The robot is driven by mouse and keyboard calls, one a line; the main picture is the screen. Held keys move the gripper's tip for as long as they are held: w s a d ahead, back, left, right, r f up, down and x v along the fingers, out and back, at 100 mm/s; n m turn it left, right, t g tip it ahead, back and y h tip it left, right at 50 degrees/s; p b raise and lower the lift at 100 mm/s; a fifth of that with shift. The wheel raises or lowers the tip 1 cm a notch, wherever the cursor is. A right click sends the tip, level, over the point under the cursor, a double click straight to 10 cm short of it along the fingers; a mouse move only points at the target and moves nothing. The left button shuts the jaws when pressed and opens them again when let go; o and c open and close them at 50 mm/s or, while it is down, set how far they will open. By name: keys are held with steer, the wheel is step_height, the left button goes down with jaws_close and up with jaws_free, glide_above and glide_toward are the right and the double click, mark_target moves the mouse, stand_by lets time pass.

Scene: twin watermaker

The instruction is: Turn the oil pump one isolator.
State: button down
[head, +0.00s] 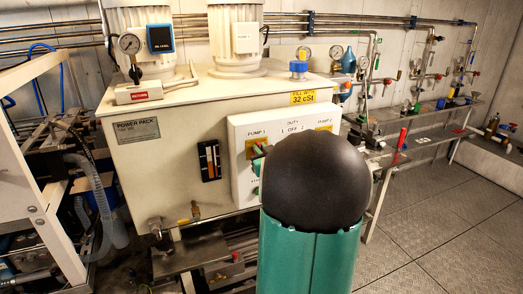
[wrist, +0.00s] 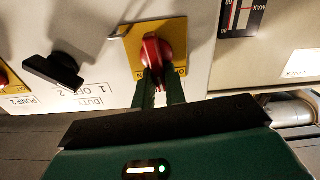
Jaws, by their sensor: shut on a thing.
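The oil pump one isolator is a red knob (wrist: 151,50) on a yellow plate (wrist: 133,38), on the pale control panel. In the wrist view, which shows the panel upside down, my gripper's (wrist: 157,82) dark green fingers are closed on the knob from below in the picture. Lettering on the plate is partly hidden by the knob and fingers. In the head view the yellow plate (head: 249,150) shows under the PUMP 1 label. The green fingertips are at it, and my dark rounded arm part hides much of the panel's right side.
A black duty switch (wrist: 55,70) sits beside the isolator, with another red knob on yellow (wrist: 5,78) at the picture's left edge. A level gauge (head: 209,160) is on the tank (head: 160,185) left of the panel. Open metal floor (head: 430,215) lies to the right.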

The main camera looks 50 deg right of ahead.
steer(key=shift+w+a+f+n, duration=0.1)
steer(key=shift+a+f+n, duration=0.2)
steer(key=shift+n, duration=2.45)
steer(key=shift+w+a+f+n, duration=0.15)
steer(key=shift+f+n, duration=0.2)
steer(key=shift+n, duration=2.35)
steer(key=shift+w+a+f+n, duration=0.1)
steer(key=shift+a+f+n, duration=0.2)
steer(key=shift+n, duration=2.45)
steer(key=c, duration=1.5)
jaws_free()
steer(key=shift+s, duration=0.1)
steer(key=shift+c, duration=0.2)
steer(key=shift+o, duration=0.5)
steer(key=v, duration=1.3)
steer(key=shift+s+a, duration=0.15)
steer(key=shift+s, duration=0.05)
